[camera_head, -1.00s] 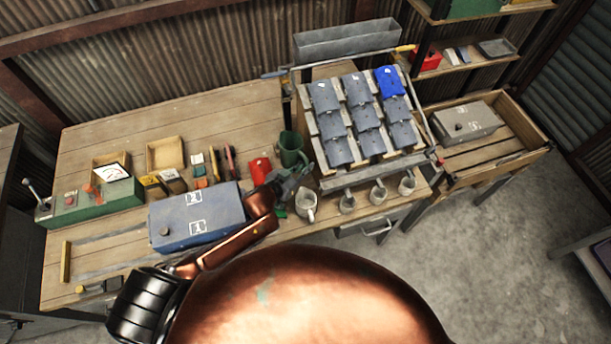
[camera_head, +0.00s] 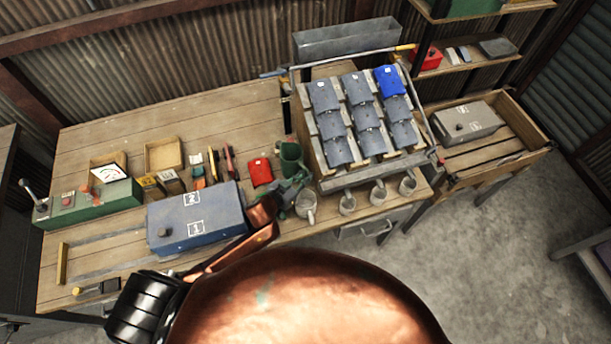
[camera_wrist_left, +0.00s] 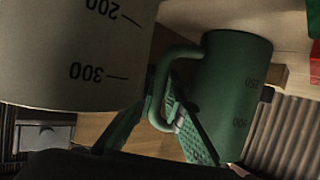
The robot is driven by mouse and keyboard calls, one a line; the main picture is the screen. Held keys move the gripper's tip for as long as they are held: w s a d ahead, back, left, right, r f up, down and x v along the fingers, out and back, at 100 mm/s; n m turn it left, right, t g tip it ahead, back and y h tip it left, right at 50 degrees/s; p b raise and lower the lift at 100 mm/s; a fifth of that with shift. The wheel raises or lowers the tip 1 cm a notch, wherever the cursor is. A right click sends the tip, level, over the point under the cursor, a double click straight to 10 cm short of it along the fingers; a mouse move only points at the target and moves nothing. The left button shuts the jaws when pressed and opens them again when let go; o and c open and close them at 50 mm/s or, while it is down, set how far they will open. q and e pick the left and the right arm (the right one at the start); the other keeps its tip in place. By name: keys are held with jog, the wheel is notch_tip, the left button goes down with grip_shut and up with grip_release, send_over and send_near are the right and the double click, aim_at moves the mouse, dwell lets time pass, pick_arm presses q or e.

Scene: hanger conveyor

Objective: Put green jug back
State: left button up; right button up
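The green jug (camera_head: 291,160) is near the left end of a row of pale grey jugs, beside the slanted rack. My left gripper (camera_head: 289,193) is at its near side. In the left wrist view the green jug (camera_wrist_left: 232,95) has dark measuring marks, and its handle passes between the two green fingers (camera_wrist_left: 166,108), which look closed on it. Whether the jug touches the bench is unclear. A large pale jug (camera_wrist_left: 70,50) marked 200 and 300 stands close beside the fingers. My right gripper is not in view.
Pale jugs (camera_head: 347,204) line the bench's front edge before the slanted rack (camera_head: 318,165) of grey and blue pouches. A red pouch (camera_head: 260,172) lies left of the green jug. A blue box (camera_head: 195,217) lies further left. The bench (camera_head: 110,150) is clear at back left.

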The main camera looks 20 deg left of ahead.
pick_arm(q)
jog(key=shift+o, duration=0.4)
jog(key=shift+r, duration=0.1)
jog(key=shift+r, duration=0.15)
jog(key=p+v, duration=0.1)
jog(key=v, duration=1.1)
